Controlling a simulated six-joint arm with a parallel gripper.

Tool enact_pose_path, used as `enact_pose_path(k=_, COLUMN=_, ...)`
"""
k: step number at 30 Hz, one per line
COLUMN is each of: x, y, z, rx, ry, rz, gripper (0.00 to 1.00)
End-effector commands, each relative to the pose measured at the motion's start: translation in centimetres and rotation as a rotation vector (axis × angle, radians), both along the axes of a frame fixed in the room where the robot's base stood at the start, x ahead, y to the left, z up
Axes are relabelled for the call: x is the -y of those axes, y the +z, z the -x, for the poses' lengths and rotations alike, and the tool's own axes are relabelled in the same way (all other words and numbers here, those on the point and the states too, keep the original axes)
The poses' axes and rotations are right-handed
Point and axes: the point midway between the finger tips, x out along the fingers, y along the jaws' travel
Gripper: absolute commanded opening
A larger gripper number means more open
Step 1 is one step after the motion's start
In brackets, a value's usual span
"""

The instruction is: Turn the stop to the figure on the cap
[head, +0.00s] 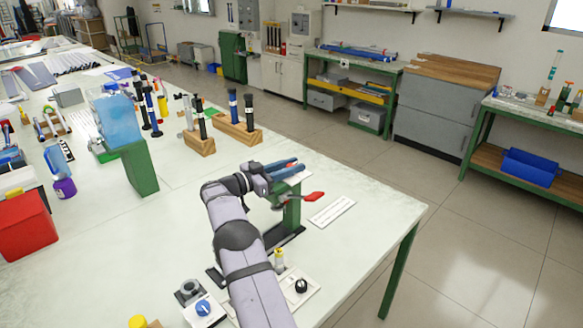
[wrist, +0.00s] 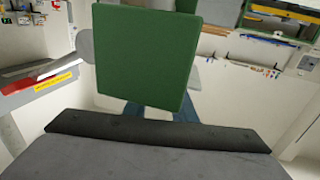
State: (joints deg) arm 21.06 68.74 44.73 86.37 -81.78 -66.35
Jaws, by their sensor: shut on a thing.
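My gripper (head: 287,168) is at the top of a green stand (head: 291,212) with a red-handled lever (head: 314,197). Its blue fingers are closed on a part there; in the wrist view a green block (wrist: 147,55) covers the fingertips and hides the exact grip. I cannot tell the stop apart from the rest of the stand, nor its setting. Any figure on a cap is too small to read.
A white card (head: 332,211) lies right of the stand. A panel with a black knob (head: 301,286) and a blue knob (head: 204,308) are near the front. A green upright (head: 140,168) with a blue guard stands left. The table's right corner is clear.

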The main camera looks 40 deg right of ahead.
Motion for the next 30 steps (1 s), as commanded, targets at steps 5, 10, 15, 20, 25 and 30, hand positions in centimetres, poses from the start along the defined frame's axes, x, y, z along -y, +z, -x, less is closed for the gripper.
enact_pose_path(k=5, x=0.0, y=0.3, z=-0.1, rx=0.003, ry=0.002, rz=0.003, gripper=0.42)
enact_pose_path(k=10, x=0.0, y=0.1, z=-0.1, rx=0.003, ry=0.002, rz=0.002, gripper=0.42)
enact_pose_path(k=15, x=-0.3, y=0.0, z=-0.1, rx=0.002, ry=0.002, rz=0.000, gripper=0.42)
enact_pose_path(k=20, x=-1.6, y=-0.1, z=-0.4, rx=0.003, ry=0.003, rz=0.001, gripper=0.42)
enact_pose_path(k=25, x=-4.0, y=-0.1, z=-1.0, rx=0.003, ry=0.004, rz=0.002, gripper=0.42)
enact_pose_path(k=30, x=-6.0, y=0.0, z=-1.4, rx=0.004, ry=0.004, rz=0.002, gripper=0.42)
